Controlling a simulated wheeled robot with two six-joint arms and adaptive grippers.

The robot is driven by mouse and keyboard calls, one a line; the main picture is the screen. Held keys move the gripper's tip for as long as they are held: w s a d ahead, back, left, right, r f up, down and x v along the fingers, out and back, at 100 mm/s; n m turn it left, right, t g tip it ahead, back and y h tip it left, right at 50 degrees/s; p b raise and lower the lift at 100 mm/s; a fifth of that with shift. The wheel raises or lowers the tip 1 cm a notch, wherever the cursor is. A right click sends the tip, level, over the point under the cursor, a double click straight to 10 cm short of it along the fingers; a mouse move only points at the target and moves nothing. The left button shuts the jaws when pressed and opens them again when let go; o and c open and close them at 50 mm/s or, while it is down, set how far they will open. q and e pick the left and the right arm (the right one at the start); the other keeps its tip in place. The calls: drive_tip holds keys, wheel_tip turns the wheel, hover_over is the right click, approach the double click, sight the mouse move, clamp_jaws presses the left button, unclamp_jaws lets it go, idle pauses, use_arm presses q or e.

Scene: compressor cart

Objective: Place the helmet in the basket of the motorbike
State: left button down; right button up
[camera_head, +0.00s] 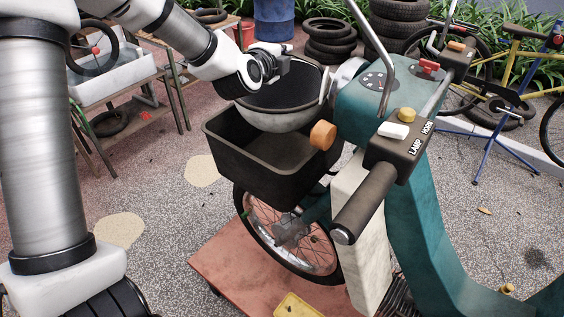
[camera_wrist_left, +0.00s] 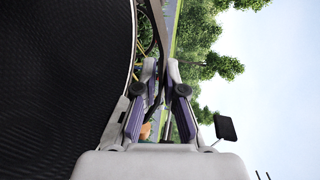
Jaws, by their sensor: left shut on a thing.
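The helmet (camera_head: 279,120) has a grey shell and a dark lining. It hangs with its opening facing up, over the far part of the black basket (camera_head: 238,170) at the front of the teal motorbike (camera_head: 423,215). The near part of the basket is empty; I cannot tell whether the helmet touches its rim. My left gripper (camera_head: 286,68) is shut on the helmet's far edge. In the left wrist view the fingers (camera_wrist_left: 155,95) pinch a thin edge, and the dark lining of the helmet (camera_wrist_left: 62,75) fills the left side. My right gripper is not in view.
The handlebar grip (camera_head: 364,203), an orange round part (camera_head: 323,135) and a brake cable stand close right of the basket. A red-brown platform (camera_head: 235,265) lies under the wheel. A workbench (camera_head: 150,80), tyres (camera_head: 330,42) and a bicycle stand (camera_head: 495,140) are behind.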

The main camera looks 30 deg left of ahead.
sight(287, 106)
use_arm(q)
wheel_tip(287, 106, down, 15)
drive_tip(key=shift+s+r+b, duration=0.1)
drive_tip(key=shift+r+b, duration=0.1)
drive_tip(key=shift+b, duration=0.35)
drive_tip(key=shift+f, duration=0.2)
drive_tip(key=c, duration=1.3)
unclamp_jaws()
drive_tip(key=shift+o, duration=0.2)
